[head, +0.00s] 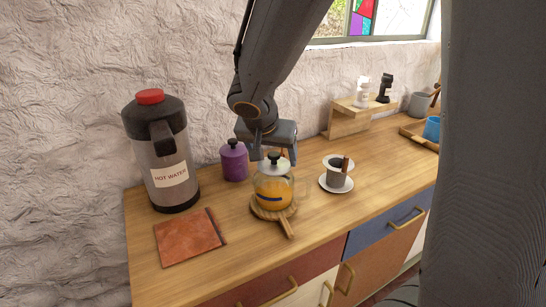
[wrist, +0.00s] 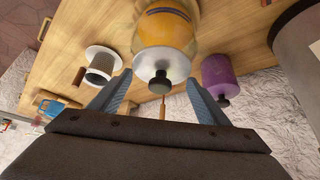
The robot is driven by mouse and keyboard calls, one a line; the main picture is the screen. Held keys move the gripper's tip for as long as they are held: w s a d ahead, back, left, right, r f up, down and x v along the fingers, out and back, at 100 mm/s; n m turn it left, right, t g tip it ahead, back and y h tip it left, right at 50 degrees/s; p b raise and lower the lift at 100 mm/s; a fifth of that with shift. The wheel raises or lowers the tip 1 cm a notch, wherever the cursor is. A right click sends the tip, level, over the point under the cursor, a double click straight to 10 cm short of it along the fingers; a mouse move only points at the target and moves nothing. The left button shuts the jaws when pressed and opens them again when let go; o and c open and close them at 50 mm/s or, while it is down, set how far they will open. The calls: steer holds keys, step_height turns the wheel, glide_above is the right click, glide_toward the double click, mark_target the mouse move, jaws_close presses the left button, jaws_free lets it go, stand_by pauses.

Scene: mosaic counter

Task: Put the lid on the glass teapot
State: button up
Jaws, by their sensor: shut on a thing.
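The glass teapot (head: 273,195) holds orange liquid and stands on a round wooden trivet (head: 287,226) with a handle. It also shows at the top of the wrist view (wrist: 165,30). The lid (wrist: 158,66) is a pale disc with a black knob; in the head view the lid (head: 272,168) appears at the teapot's mouth, level or nearly so. My gripper (wrist: 159,80) is shut on the lid, with one finger at either side of its rim. In the head view my gripper (head: 275,153) is directly above the teapot. Whether the lid is fully seated cannot be told.
A purple canister (head: 234,162) stands close behind-left of the teapot. A hot water dispenser (head: 160,155) and a reddish-brown mat (head: 188,237) are at the left. A grey cup on a saucer (head: 336,184) is at the right. A wooden shelf (head: 352,120) stands farther back.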

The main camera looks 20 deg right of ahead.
stand_by(0.4)
steer(key=o, duration=1.4)
steer(key=shift+c, duration=0.2)
steer(key=shift+r+p, duration=2.05)
steer(key=shift+r, duration=1.45)
steer(key=shift+f, duration=0.1)
steer(key=s+f+n+g+y, duration=0.1)
steer(key=s+f+n+g, duration=0.1)
steer(key=s+f, duration=0.3)
steer(key=s+f+n+g+y, duration=0.2)
steer(key=s+f+n, duration=0.2)
steer(key=s, duration=0.8)
steer(key=shift+f+n+y, duration=0.3)
steer(key=shift+f+n, duration=0.1)
steer(key=shift+f, duration=0.3)
